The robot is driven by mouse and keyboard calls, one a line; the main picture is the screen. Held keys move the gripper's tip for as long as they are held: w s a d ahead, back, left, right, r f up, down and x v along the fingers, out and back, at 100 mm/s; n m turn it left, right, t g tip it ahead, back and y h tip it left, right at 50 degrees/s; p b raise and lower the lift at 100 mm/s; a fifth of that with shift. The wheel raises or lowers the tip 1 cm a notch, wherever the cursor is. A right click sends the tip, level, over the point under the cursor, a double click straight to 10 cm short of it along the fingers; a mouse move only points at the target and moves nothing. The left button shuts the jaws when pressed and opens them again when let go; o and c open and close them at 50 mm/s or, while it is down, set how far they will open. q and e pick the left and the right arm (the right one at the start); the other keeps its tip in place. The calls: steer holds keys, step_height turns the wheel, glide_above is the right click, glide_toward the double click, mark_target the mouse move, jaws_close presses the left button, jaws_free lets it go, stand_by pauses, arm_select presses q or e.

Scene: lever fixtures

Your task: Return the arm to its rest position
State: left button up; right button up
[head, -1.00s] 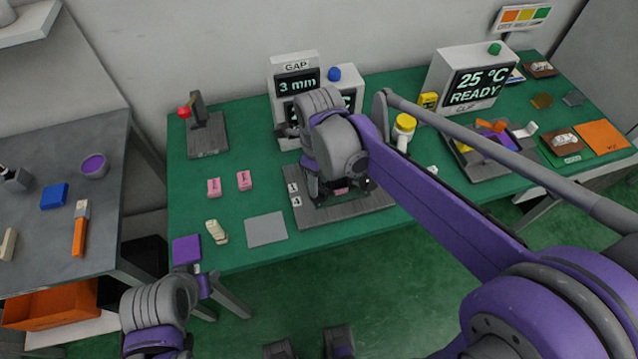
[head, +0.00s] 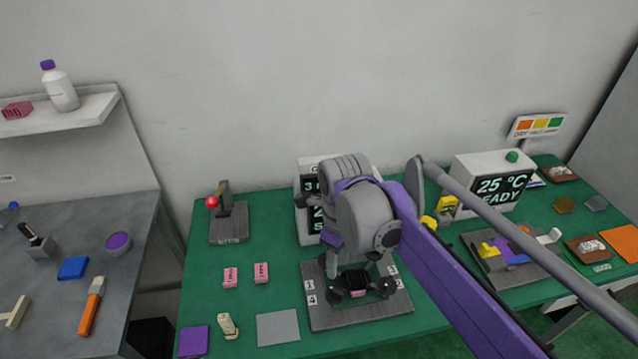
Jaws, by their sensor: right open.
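My right arm (head: 370,222) reaches in from the right across the green table. Its gripper (head: 360,291) points down over a dark grey fixture plate (head: 335,318) with numbered white corner labels. The jaws are open. A pink block (head: 357,293) shows low between the fingers, on the plate; whether the fingers touch it I cannot tell. My left gripper is not in view.
A lever fixture with a red knob (head: 212,202) stands at the back left. Two pink blocks (head: 261,272) and a grey pad (head: 278,328) lie left of the plate. A gap display stands behind my arm.

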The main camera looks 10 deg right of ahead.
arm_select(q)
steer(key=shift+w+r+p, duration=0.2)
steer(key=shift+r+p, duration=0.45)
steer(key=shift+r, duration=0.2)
arm_select(e)
steer(key=s+d+f+n+t, duration=0.2)
steer(key=s+n, duration=0.5)
steer(key=n, duration=0.6)
steer(key=s+d+f+n+t, duration=0.3)
steer(key=s+d+f+n, duration=0.2)
steer(key=n, duration=0.8)
steer(key=shift+s+f+n, duration=0.4)
steer(key=shift+s+f, duration=0.65)
steer(key=shift+s, duration=0.05)
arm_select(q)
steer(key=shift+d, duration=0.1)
arm_select(e)
steer(key=shift+d, duration=0.1)
